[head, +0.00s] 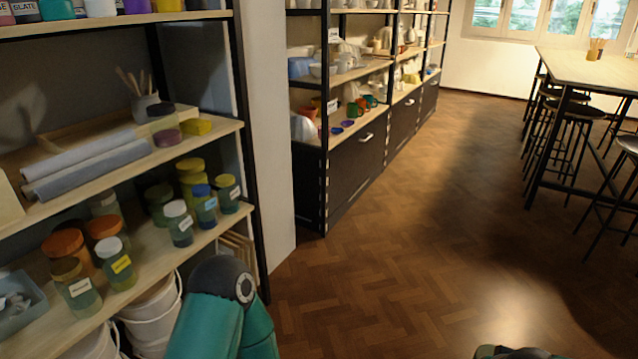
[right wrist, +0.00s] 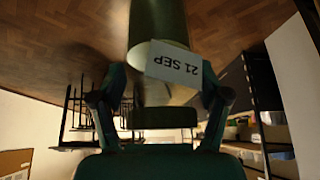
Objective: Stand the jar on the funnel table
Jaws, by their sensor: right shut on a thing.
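In the right wrist view my right gripper (right wrist: 160,100) is shut on a jar (right wrist: 157,25). The jar has a greenish body, a white label reading "21 SEP" and a dark round end, probably its lid, toward my palm. The label shows upside down in this view. The jar is not visible in the head view. My left arm shows at the bottom of the head view, but its gripper is out of the frame. No funnel shows, so I cannot tell which table is the funnel table.
A shelf unit (head: 225,132) with several lidded jars stands close at left. Another shelf unit (head: 340,170) with drawers and pottery stands beyond a pale wall. A high table (head: 590,70) with stools (head: 570,108) stands far right. The herringbone floor (head: 400,240) between is clear.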

